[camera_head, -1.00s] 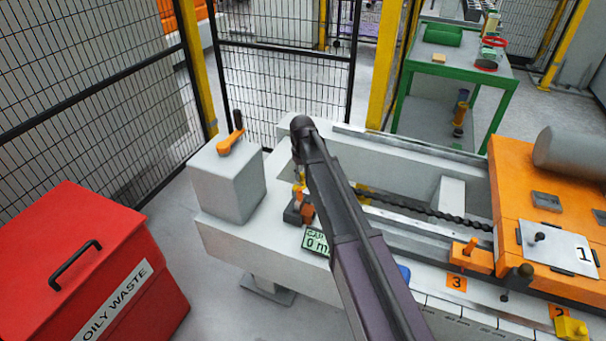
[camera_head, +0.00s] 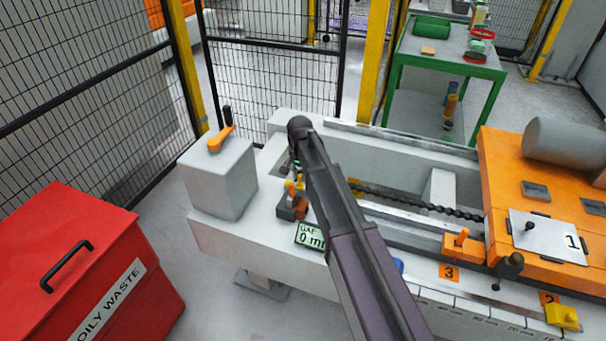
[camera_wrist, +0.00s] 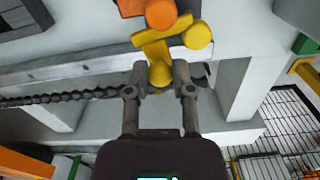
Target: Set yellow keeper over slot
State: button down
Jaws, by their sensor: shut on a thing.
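My gripper (camera_wrist: 160,78) is shut on a yellow piece with a rounded knob (camera_wrist: 160,73), which I take to be the yellow keeper. In the wrist view the keeper's flat yellow part runs up from the fingertips, close to an orange round knob (camera_wrist: 161,13) and another yellow round end (camera_wrist: 197,35). In the head view my gripper (camera_head: 293,170) is over the left end of the white bed, just above a dark block with an orange lever (camera_head: 300,208). The keeper (camera_head: 296,186) shows only as a small patch there. The slot is hidden, and I cannot tell whether the keeper touches the block.
A grey box with an orange handle (camera_head: 217,177) stands left of my gripper. A gauge display (camera_head: 311,237) is in front. A dark screw (camera_head: 420,208) runs right to the orange carriage (camera_head: 548,190). Another yellow piece (camera_head: 563,316) lies front right. A red waste bin (camera_head: 75,270) stands left.

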jog(key=shift+s+d+m, duration=0.1)
jog(key=shift+s+m, duration=0.15)
jog(key=shift+m, duration=0.4)
jog(key=shift+s+d+m, duration=0.1)
jog(key=shift+s+m, duration=0.15)
jog(key=shift+m, duration=0.4)
jog(key=shift+c, duration=2.4)
grip_release()
jog(key=shift+a, duration=0.1)
